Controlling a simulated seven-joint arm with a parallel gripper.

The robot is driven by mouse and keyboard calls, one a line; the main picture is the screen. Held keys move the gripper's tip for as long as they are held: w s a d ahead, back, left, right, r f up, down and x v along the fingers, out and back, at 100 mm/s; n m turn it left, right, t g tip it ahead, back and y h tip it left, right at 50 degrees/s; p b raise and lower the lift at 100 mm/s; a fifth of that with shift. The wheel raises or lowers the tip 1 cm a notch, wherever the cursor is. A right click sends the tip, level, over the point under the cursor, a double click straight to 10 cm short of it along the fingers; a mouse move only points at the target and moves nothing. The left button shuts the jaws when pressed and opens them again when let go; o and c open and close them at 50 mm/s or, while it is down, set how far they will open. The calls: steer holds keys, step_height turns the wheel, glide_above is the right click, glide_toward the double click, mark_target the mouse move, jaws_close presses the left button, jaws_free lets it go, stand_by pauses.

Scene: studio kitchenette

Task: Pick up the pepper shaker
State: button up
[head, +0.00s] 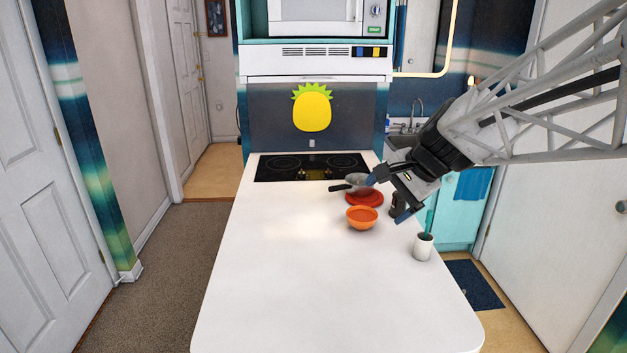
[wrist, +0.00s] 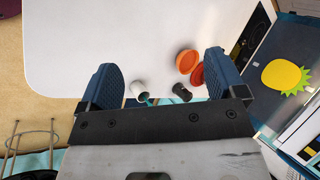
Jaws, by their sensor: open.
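The pepper shaker appears to be the small dark cylinder on the white counter (head: 290,270), on its right side. In the wrist view the dark shaker (wrist: 181,92) shows between my two blue fingers, nearer the right one. In the head view it (head: 394,209) is partly hidden by my gripper (head: 388,197). My gripper is open, with its fingers wide apart and nothing held between them. It is over the right edge of the counter, close to the shaker. I cannot tell the exact height gap.
A white cup (head: 423,249) with a teal item stands nearer the front. The counter's left and front are clear.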

steer(key=w+d+f+m+y, duration=0.1)
steer(key=w+d+f+m, duration=0.1)
steer(key=w, duration=0.3)
steer(key=w+d+f+m+y, duration=0.1)
steer(key=w+d+f+m, duration=0.1)
steer(key=w, duration=0.4)
steer(key=m+t+y, duration=0.2)
steer(key=m+t, duration=0.4)
steer(key=m, duration=0.8)
glide_toward(401, 205)
steer(key=w, duration=0.1)
steer(key=w+f, duration=0.1)
steer(key=w, duration=0.1)
steer(key=shift+w+a+f, duration=0.15)
steer(key=shift+w+a, duration=0.15)
steer(key=shift+a, duration=0.1)
steer(key=shift+a+h, duration=0.1)
steer(key=shift+h, duration=0.2)
steer(key=shift+x, duration=1.2)
steer(key=shift+w+a+f, duration=0.1)
steer(key=shift+x, duration=2.5)
steer(key=shift+f, duration=0.1)
